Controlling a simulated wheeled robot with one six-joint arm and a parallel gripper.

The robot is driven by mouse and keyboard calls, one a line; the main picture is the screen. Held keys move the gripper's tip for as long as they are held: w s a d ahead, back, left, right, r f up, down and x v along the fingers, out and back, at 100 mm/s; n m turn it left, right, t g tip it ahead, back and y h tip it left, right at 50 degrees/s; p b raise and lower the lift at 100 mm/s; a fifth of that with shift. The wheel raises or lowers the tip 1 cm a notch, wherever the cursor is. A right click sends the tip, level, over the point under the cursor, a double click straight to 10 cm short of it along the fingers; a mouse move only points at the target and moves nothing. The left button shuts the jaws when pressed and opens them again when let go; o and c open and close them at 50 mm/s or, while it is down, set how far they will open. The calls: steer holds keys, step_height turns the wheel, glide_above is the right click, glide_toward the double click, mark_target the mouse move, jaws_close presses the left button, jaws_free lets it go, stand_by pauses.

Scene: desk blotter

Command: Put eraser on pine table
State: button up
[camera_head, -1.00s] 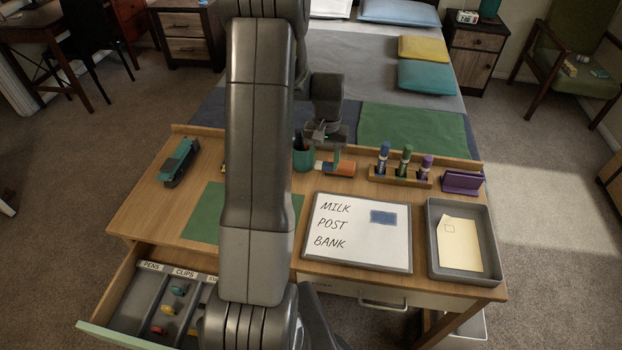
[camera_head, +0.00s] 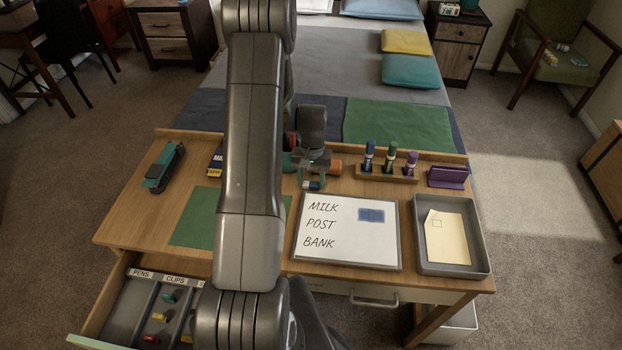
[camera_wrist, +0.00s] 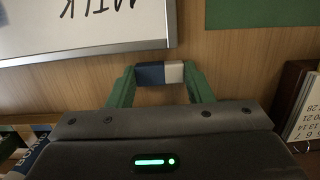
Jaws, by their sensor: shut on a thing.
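The eraser is a small blue and white block (camera_wrist: 160,73) held between the green fingertips of my gripper (camera_wrist: 161,78) in the wrist view. In the head view the eraser (camera_head: 312,185) shows just below my gripper (camera_head: 311,179), behind the top edge of the whiteboard. The pine table (camera_head: 130,212) is the light wooden desk top, and its bare wood also lies beneath the eraser in the wrist view (camera_wrist: 240,55). I cannot tell whether the eraser touches the wood or hangs a little above it.
The whiteboard (camera_head: 347,243) is close in front of my gripper. A green blotter (camera_head: 195,222) lies to the left. A marker rack (camera_head: 388,176), purple stand (camera_head: 447,177) and grey tray (camera_head: 424,262) are to the right. An orange object (camera_head: 335,167) is behind.

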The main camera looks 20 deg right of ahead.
steer(key=o, duration=0.5)
steer(key=shift+f, duration=0.15)
steer(key=o, duration=0.4)
steer(key=shift+o, duration=0.2)
step_height(320, 180, up, 12)
steer(key=w+b, duration=0.1)
steer(key=shift+w+d, duration=0.2)
steer(key=shift+d, duration=0.25)
